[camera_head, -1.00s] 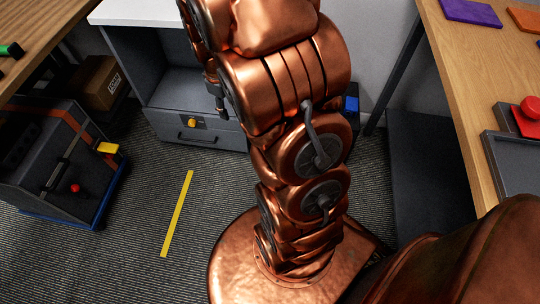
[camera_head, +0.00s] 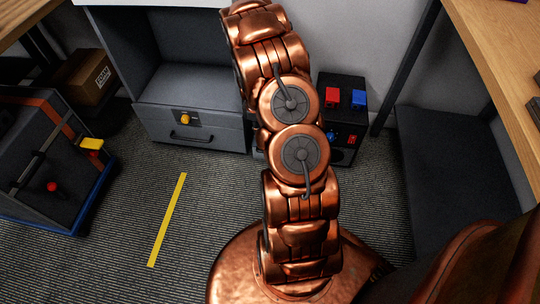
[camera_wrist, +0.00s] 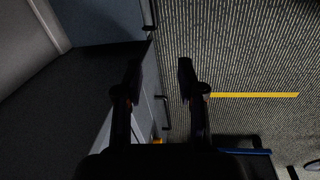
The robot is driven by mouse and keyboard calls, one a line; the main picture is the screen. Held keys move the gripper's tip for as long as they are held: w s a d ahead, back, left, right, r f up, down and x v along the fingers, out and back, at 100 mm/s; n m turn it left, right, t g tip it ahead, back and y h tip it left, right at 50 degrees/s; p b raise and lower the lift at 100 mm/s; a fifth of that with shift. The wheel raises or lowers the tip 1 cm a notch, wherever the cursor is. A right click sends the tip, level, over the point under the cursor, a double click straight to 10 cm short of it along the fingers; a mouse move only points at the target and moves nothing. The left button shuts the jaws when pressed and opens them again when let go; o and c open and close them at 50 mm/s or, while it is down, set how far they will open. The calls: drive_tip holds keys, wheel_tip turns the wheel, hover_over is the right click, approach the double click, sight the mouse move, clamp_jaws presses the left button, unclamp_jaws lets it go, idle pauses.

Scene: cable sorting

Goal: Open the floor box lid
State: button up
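A dark grey box with a blue bottom edge (camera_head: 75,232) stands on the floor at the left in the head view. It has an orange strip, a yellow block (camera_head: 91,144) and a red knob (camera_head: 52,187) on it; its top looks closed, but I cannot tell for sure which part is the lid. A blue edge, probably this box's, shows low in the wrist view (camera_wrist: 245,151). My gripper (camera_wrist: 158,72) has its two dark fingers apart with nothing between them. It is above the floor near the drawer unit, apart from the box. The head view does not show it.
A dark box with red and blue parts (camera_head: 352,120) is behind my arm. A cardboard box (camera_head: 88,75) is at left. A yellow strip (camera_head: 168,220) lies on clear carpet.

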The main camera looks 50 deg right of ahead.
drive_tip(key=shift+n, duration=0.6)
drive_tip(key=shift+s+d+f+b, duration=0.1)
drive_tip(key=shift+d+f+b, duration=1.05)
drive_tip(key=shift+f, duration=2.6)
drive_tip(key=shift+w+d+f+b, duration=0.1)
drive_tip(key=shift+d+f+b, duration=1.05)
drive_tip(key=shift+f, duration=2.55)
drive_tip(key=shift+s+d+f+b, duration=0.1)
drive_tip(key=shift+d+f+b, duration=0.5)
drive_tip(key=shift+f+b, duration=2.1)
wheel_tip(320, 180, down, 2)
drive_tip(key=shift+p, duration=1.1)
drive_tip(key=shift+c, duration=0.2)
clamp_jaws()
